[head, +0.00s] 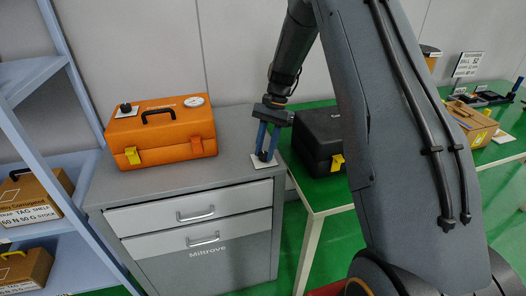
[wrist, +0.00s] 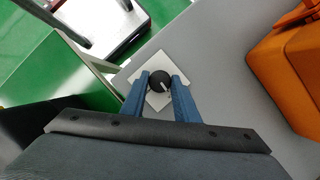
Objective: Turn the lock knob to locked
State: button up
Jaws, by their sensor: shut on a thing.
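The lock knob (wrist: 159,82) is a round black knob with a white pointer line, on a pale square plate (wrist: 152,57) on the grey cabinet top. In the wrist view the pointer runs from the knob's middle toward the lower right. My gripper (wrist: 160,85) points down over the plate with its two blue fingers shut on the knob, one on each side. In the head view my gripper (head: 265,156) stands at the cabinet's right edge, and its fingers mostly hide the knob. The plate (head: 262,161) shows beneath them. I see no lock markings that I can read.
An orange case (head: 160,135) with a black knob and a gauge on top stands left on the grey cabinet (head: 130,182). A black case (head: 318,140) lies on the green table close right of my gripper. A blue shelf (head: 35,75) stands at far left.

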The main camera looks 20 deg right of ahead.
jog(key=shift+n, duration=0.6)
jog(key=o, duration=1.1)
jog(key=shift+c, duration=0.2)
jog(key=shift+w+d+r, duration=0.1)
jog(key=shift+w+r, duration=0.05)
jog(key=shift+r, duration=0.1)
jog(key=b+v, duration=0.2)
jog(key=v, duration=0.5)
jog(key=shift+r, duration=0.1)
jog(key=s+a+f+n+t+h, duration=0.1)
jog(key=s+n, duration=0.3)
jog(key=s, duration=1)
jog(key=s+a+f+n+t+h, duration=0.1)
jog(key=s+n, duration=0.3)
jog(key=s, duration=0.9)
jog(key=shift+s+a+n+t+h, duration=0.4)
jog(key=shift+a+t+h, duration=0.3)
jog(key=shift+a+t, duration=0.1)
